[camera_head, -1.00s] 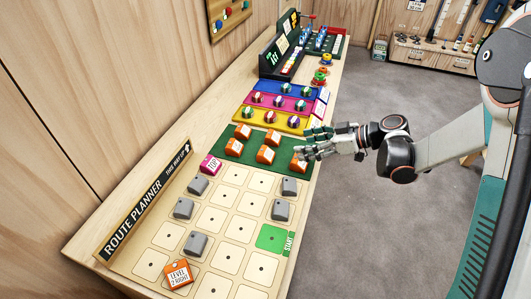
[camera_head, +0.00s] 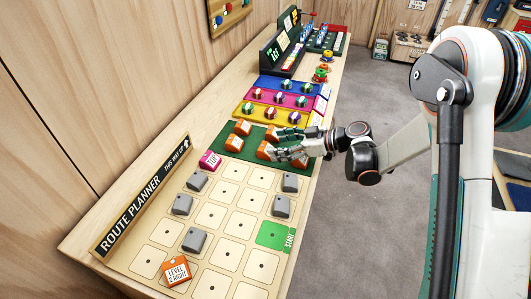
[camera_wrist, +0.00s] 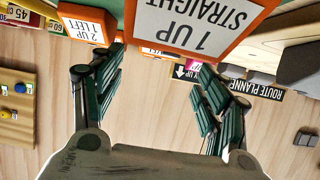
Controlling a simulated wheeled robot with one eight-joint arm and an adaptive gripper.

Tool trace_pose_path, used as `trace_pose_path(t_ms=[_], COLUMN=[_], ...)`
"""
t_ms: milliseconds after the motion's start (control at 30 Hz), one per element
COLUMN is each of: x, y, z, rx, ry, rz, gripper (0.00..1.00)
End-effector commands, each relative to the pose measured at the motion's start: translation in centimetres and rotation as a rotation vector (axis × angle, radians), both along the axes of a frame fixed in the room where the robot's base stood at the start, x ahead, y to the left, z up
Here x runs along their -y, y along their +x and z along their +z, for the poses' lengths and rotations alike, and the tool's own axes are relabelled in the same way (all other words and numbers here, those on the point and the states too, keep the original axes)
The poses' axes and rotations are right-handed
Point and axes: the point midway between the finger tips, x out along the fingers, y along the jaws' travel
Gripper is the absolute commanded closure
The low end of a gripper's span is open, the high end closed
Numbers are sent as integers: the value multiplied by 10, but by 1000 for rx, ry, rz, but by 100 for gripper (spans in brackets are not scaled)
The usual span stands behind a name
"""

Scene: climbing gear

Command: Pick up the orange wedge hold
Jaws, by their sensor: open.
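Several orange wedge holds with white labels sit on a green mat (camera_head: 250,134) on the bench. One orange wedge hold (camera_head: 265,150) is right at my gripper (camera_head: 285,146), and part of that area is hidden behind the fingers. In the wrist view, an orange wedge hold labelled "1 UP STRAIGHT" (camera_wrist: 190,22) is at the top, beyond and between the spread fingers of my gripper (camera_wrist: 155,85). Another, labelled "2 UP 1 LEFT" (camera_wrist: 85,25), is to its left. My gripper is open and empty. Another orange hold, labelled "LEVEL 2 RIGHT" (camera_head: 176,271), lies on the planner board.
The route planner board (camera_head: 228,219) carries several grey blocks (camera_head: 182,204), a pink "TOP" block (camera_head: 210,160) and a green start square (camera_head: 275,236). Yellow, pink and blue trays of knobs (camera_head: 270,113) stand beyond the mat. Grey floor is clear to the right.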

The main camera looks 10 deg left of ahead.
Motion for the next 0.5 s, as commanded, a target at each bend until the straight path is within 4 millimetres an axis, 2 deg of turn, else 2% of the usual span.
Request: trace_pose_path(t_ms=[167,300,500], x=[-13,-31,-46], y=[3,7,10], z=[-9,-20,-24], rx=[0,1,0], ry=[0,0,0], rz=[2,3,0], gripper=[32,32,32])
